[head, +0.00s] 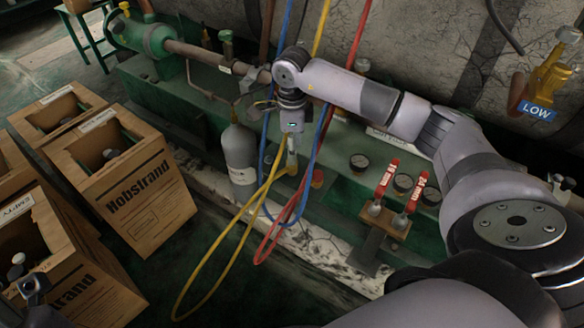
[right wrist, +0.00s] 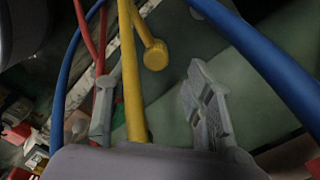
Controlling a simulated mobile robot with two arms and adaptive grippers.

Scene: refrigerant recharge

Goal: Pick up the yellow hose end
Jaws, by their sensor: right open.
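The yellow hose (head: 242,238) hangs in a long loop in the head view. Its end, a yellow knob-like fitting (right wrist: 155,54), shows in the right wrist view just beyond my fingertips. My right gripper (head: 291,163) points down at the hoses; in its wrist view the jaws (right wrist: 152,97) are open. A length of yellow hose (right wrist: 131,85) runs between them, nearer the left finger. Whether it touches that finger I cannot tell. In the head view the gripper partly hides the hose end. A dark part of my left gripper (head: 33,288) shows at the lower left; its jaws are unclear.
Blue (head: 263,140) and red (head: 272,240) hoses hang close to my right gripper. A grey cylinder (head: 239,152) stands left of it. Red-handled valves (head: 387,178) and gauges are on the green machine (head: 340,195). Cardboard boxes (head: 150,200) fill the left side.

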